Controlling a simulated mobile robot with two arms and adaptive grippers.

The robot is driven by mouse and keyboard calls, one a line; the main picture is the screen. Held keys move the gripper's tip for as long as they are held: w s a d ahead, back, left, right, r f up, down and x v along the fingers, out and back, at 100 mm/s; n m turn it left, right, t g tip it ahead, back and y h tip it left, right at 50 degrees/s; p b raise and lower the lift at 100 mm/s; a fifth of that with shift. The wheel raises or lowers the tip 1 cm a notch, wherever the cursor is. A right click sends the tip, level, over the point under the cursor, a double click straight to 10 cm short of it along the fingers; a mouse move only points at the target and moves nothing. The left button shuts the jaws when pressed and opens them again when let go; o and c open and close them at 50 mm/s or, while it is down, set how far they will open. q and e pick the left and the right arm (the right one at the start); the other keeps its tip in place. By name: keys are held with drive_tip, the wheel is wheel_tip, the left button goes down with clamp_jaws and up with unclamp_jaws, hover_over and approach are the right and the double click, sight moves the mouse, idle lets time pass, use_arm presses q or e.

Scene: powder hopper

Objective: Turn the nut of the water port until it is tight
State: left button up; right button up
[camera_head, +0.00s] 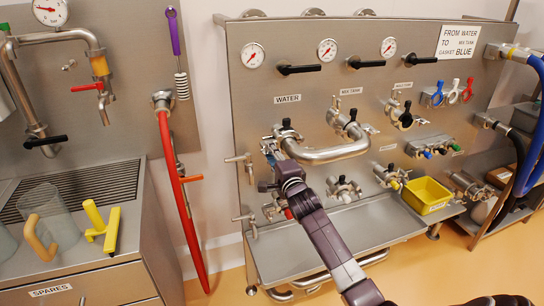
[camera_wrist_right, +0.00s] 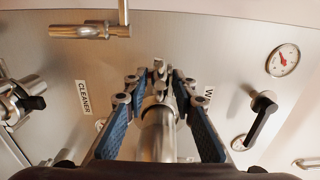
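The water port (camera_head: 287,132) is below the WATER label on the steel panel, in the head view. A bent steel pipe (camera_head: 330,154) runs from it to the MIX TANK port (camera_head: 346,125). My right gripper (camera_head: 270,153) is at the left side of the water port. In the right wrist view its blue-padded fingers (camera_wrist_right: 160,92) stand on either side of a steel pipe end (camera_wrist_right: 158,132) and the small clamp nut (camera_wrist_right: 159,70). Gaps show between the pads and the pipe, and the fingers look open. The nut is partly hidden by the fingertips. My left gripper is out of view.
Several black-handled valves (camera_head: 298,69) and gauges (camera_head: 253,55) are above the ports. Lower ports (camera_head: 343,188) and a steel tray (camera_head: 362,225) with a yellow bin (camera_head: 427,195) are below. A red hose (camera_head: 178,190) hangs at left. The CLEANER label (camera_wrist_right: 83,98) shows beside the fingers.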

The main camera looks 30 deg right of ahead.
drive_tip(key=shift+c, duration=0.6)
clamp_jaws()
drive_tip(key=m+p, duration=0.1)
drive_tip(key=m, duration=0.2)
drive_tip(key=shift+r+m+p, duration=0.15)
drive_tip(key=shift+m+p, duration=0.25)
drive_tip(key=m, duration=0.2)
drive_tip(key=shift+m+p, duration=0.3)
drive_tip(key=shift+p, duration=0.05)
drive_tip(key=shift+m, duration=0.7)
